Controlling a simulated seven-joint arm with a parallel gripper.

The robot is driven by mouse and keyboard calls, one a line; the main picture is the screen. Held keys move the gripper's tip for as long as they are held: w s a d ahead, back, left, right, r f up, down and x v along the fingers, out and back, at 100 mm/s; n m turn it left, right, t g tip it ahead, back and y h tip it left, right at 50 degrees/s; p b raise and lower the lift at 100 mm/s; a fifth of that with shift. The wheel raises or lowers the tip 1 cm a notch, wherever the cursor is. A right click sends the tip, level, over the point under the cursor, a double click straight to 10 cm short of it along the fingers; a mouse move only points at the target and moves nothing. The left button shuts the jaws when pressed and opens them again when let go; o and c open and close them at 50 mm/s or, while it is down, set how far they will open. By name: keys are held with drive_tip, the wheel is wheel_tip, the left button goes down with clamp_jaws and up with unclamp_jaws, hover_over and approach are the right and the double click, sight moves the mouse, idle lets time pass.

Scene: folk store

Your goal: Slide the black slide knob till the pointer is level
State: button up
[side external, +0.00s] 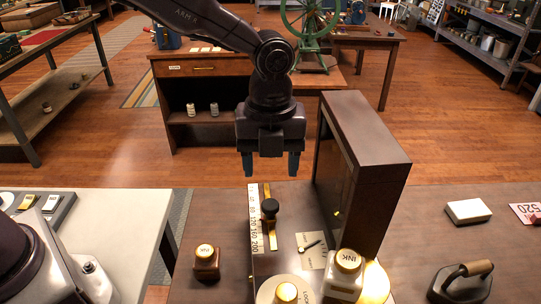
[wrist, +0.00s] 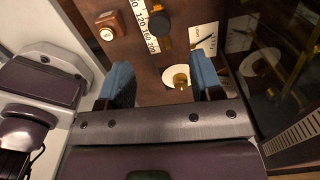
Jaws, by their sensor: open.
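The black slide knob (side external: 270,207) stands on a brass strip beside a white number scale (side external: 254,215). In the wrist view the knob (wrist: 159,22) is near the top edge, beyond my fingertips. My gripper (side external: 271,170) is open and empty, pointing down above and behind the knob, apart from it. In the wrist view my gripper (wrist: 162,78) shows two blue fingers spread wide. A dark upright cabinet (side external: 377,150) stands right of the knob. A small yellow tip (side external: 336,213) shows on its left face; I cannot tell whether it is the pointer or its tilt.
A brass-knobbed weight (side external: 287,293) sits on a round pale plate. A card with a line drawing (side external: 312,248) lies near the cabinet. A flat iron (side external: 461,283) and white block (side external: 468,211) are at right.

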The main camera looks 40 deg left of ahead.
sight(270, 204)
drive_tip(key=shift+f, duration=4.5)
drive_tip(key=c, duration=0.7)
